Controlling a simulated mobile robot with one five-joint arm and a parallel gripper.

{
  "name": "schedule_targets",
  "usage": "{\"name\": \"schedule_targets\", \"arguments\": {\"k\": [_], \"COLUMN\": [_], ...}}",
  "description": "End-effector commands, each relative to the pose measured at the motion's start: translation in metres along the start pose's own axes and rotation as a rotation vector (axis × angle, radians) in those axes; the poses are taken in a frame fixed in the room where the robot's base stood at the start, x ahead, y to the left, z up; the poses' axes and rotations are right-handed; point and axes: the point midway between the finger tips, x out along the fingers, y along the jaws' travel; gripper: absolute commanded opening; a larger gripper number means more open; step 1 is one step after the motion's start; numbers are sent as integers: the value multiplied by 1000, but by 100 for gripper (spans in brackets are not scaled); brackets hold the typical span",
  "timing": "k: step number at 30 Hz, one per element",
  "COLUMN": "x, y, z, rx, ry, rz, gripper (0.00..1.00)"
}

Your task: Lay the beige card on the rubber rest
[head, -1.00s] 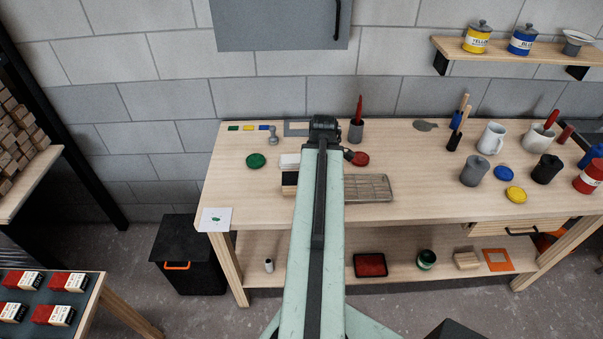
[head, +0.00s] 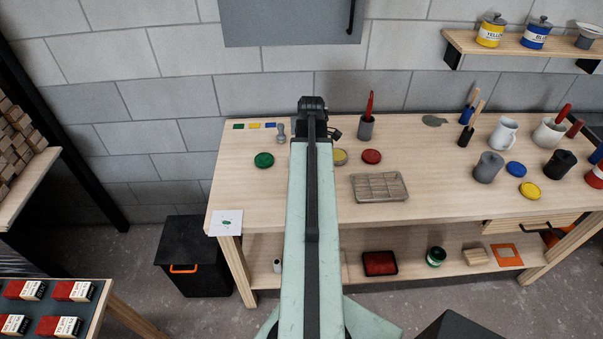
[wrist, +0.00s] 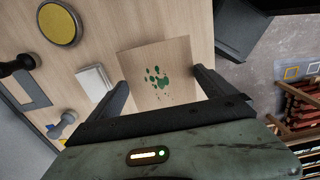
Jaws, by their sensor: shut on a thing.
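The beige card (wrist: 158,60), with several green blots, is between the two fingers of my gripper (wrist: 160,80) in the wrist view. The fingers are shut on its side edges, and the card is over the pale table. In the head view my arm covers the card and the fingers. I cannot make out a rubber rest for certain in either view. A white slab (wrist: 93,82) lies on the table left of my gripper in the wrist view; the arm hides that spot in the head view.
A wire rack (head: 380,187) and a red disc (head: 371,157) lie right of my arm. A yellow disc (wrist: 60,22) lies beyond the slab. A white card (head: 226,222) lies at the table's left corner, above a black bin (head: 195,255). Table between them is clear.

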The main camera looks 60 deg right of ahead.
Motion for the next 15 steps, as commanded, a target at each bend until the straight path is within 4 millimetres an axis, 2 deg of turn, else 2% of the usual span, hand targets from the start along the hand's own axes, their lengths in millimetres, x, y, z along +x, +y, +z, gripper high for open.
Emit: {"name": "schedule_targets", "arguments": {"k": [2, 3, 7, 15], "x": [2, 16, 39, 36], "y": [7, 6, 5, 5], "z": [-1, 1, 3, -1], "rx": [1, 4, 7, -1], "ry": [0, 0, 0, 0], "rz": [0, 0, 0, 0], "gripper": [56, 56, 56, 56]}}
